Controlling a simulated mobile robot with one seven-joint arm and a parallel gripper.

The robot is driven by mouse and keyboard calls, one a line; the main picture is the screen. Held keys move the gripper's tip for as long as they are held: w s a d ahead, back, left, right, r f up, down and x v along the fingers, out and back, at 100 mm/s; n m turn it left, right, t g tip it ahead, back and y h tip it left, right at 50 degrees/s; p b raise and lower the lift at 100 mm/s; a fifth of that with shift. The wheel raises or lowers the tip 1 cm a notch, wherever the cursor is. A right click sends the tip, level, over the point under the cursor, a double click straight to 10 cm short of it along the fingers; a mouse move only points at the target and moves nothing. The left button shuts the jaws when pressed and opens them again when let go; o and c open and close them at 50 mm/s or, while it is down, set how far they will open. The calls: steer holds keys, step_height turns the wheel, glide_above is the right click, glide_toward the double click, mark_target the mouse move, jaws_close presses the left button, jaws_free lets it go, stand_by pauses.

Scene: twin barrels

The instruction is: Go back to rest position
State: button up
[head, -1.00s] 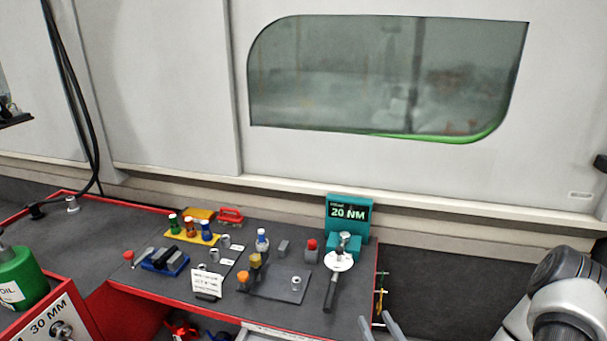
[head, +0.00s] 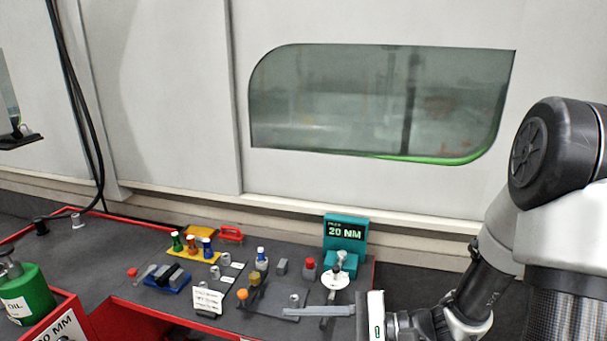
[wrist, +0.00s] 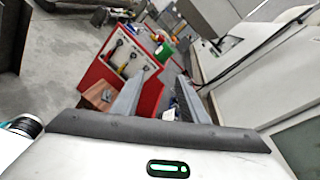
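A black-handled tool with a round white disc (head: 335,284) is at the teal 20 NM stand (head: 345,240), apart from my gripper as far as I can tell.
The dark workbench (head: 110,262) holds coloured bottles (head: 192,244), a blue tray (head: 168,278), sockets and a white sign (head: 207,300). A green oil can (head: 25,292) stands at left. A grey wall with a window (head: 380,105) is behind. The wrist view shows red cabinets (wrist: 125,58) and open floor.

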steer(key=s+d+r+n+g+h+p, duration=0.25)
steer(key=s+r+n+g+h, duration=0.2)
steer(key=s+n+h, duration=0.4)
steer(key=d+r+n+t+h+p, duration=0.2)
steer(key=d+r+n+t+h, duration=0.2)
steer(key=d+r+t+h, duration=0.3)
steer(key=d+r, duration=0.4)
steer(key=r, duration=0.1)
steer(key=shift+s+d+r, duration=0.2)
steer(key=shift+s+d, duration=0.1)
steer(key=shift+d, duration=0.1)
